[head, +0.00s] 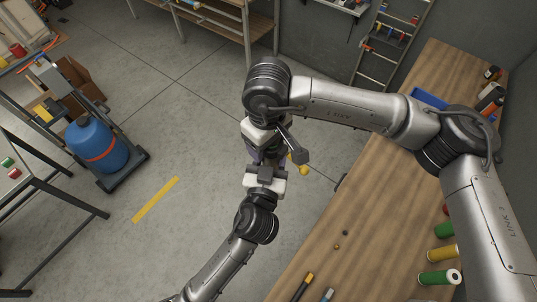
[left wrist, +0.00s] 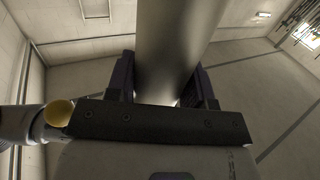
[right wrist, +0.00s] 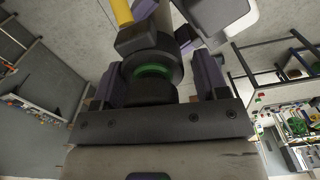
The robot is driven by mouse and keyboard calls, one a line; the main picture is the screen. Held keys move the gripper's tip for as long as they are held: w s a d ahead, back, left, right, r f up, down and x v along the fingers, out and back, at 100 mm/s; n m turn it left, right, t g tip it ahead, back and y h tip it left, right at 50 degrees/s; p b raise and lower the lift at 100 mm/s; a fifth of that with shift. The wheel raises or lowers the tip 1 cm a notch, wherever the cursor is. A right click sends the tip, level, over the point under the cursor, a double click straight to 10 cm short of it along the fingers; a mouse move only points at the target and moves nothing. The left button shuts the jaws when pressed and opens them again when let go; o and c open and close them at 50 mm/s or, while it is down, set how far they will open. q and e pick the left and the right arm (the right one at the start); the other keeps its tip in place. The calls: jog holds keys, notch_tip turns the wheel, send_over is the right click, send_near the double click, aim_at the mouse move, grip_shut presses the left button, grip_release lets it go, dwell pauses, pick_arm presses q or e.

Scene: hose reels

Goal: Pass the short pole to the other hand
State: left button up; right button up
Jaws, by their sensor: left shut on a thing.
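My left gripper (head: 264,171) comes up from below and meets my right gripper (head: 266,150) in mid-air, the two close together. In the left wrist view, a pale grey cylinder, apparently the short pole (left wrist: 172,45), stands between the fingers of my left gripper (left wrist: 163,92), which is shut on it. In the right wrist view, my right gripper (right wrist: 160,85) has its fingers apart around a dark round part with a green ring; I cannot tell what it belongs to. A dark block (head: 299,155) and small yellow pieces (head: 303,170) show beside the grippers. The grippers hide most of the pole.
A wooden workbench (head: 385,190) runs along the right, with coloured spools (head: 440,277) near its edge. A blue tank (head: 97,145) on a cart stands at the left. The floor between them is open, with a yellow strip (head: 156,200).

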jog(key=o, duration=0.4)
jog(key=shift+o, duration=0.2)
